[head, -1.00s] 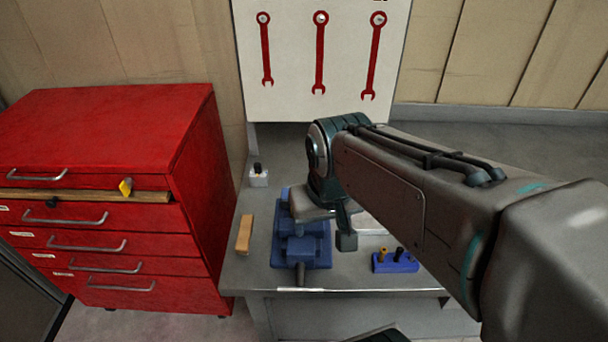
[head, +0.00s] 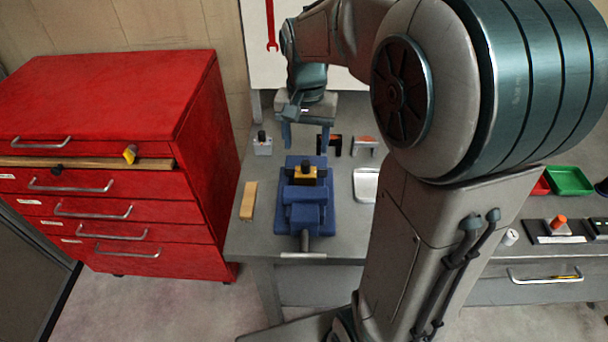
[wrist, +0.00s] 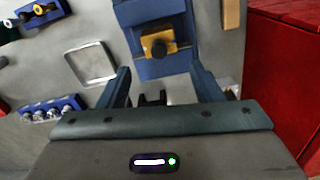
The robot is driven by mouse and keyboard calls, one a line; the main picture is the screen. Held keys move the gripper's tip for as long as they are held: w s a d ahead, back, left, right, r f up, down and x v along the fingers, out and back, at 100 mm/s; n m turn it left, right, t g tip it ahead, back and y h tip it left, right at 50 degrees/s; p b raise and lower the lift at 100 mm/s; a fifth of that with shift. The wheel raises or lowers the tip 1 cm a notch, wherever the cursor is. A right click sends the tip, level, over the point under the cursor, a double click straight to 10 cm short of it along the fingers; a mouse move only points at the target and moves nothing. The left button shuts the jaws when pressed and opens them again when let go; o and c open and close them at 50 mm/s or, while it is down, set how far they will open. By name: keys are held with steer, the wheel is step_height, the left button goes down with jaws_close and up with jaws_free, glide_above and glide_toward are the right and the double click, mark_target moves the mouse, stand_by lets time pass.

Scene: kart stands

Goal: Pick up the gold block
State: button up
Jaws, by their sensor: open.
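The gold block (head: 305,174), with a black knob on top, sits in the blue vise (head: 308,217) on the grey bench. In the wrist view the gold block (wrist: 152,44) shows just beyond the fingertips, near the middle, on the blue vise (wrist: 165,68). My gripper (head: 305,143) is open and empty. In the head view it appears beyond the block, toward the wall, with its fingers pointing down. In the wrist view my gripper (wrist: 160,78) has its fingers spread wide, and the block lies beyond the gap, not between the fingers.
A tan wooden bar (head: 248,201) lies left of the vise. A small black-capped container (head: 262,146) stands behind it. A metal tray (head: 366,187) lies to the right. The red drawer cabinet (head: 120,110) stands left of the bench (head: 265,228).

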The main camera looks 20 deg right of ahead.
mark_target(305, 162)
steer(key=f, duration=0.7)
steer(key=shift+s+a+f+p, duration=0.1)
steer(key=shift+s+f+p, duration=0.15)
steer(key=shift+p, duration=0.1)
steer(key=shift+c, duration=0.3)
steer(key=shift+r, duration=0.1)
steer(key=c, duration=1)
